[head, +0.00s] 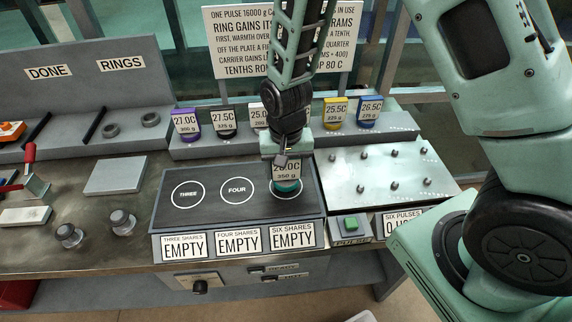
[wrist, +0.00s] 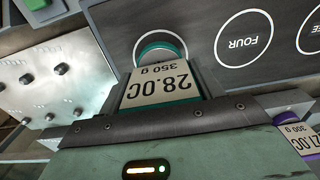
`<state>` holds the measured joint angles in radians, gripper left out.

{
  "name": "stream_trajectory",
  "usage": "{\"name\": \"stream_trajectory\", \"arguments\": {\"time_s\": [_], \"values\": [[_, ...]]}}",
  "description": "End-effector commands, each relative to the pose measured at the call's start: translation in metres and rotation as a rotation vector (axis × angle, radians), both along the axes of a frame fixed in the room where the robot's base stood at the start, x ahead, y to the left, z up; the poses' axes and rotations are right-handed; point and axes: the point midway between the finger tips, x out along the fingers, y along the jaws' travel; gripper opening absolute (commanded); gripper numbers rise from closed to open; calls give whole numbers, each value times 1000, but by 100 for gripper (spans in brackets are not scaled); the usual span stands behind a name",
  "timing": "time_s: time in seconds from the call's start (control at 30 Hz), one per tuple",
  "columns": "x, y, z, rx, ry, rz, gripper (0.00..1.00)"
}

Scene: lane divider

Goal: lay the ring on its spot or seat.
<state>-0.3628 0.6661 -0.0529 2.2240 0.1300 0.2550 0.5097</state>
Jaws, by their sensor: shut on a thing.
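My gripper (head: 287,160) is shut on a teal piece (head: 287,186) with a white label reading 28.0C, 350 g. The label (wrist: 160,85) fills the middle of the wrist view, with a teal rim (wrist: 158,47) beyond it. The piece is at the rightmost white circle of the dark three-circle plate (head: 215,215), above the "six shares" sign; I cannot tell if it touches the plate. The circles marked THREE (head: 188,193) and FOUR (head: 237,191) are bare. Two dark rings, one (head: 110,131) and another (head: 150,120), lie on the shelf under the RINGS sign.
Several labelled pieces, such as the purple one (head: 186,124) and yellow one (head: 335,112), line the back ledge. A pale pegged plate (head: 372,172) lies to the right. A green button (head: 350,223) and EMPTY signs (head: 238,241) are in front. A grey block (head: 115,176) lies left.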

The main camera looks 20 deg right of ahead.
Motion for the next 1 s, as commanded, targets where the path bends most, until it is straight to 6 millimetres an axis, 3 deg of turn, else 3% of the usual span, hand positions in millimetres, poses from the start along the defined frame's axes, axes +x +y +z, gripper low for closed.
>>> {"name": "stream_trajectory", "arguments": {"time_s": [0.9, 0.93, 1.0], "values": [[0, 0, -15, 1, -1, 0, 32], [0, 0, -15, 1, -1, 0, 68], [0, 0, -14, 1, -1, 0, 88]]}}
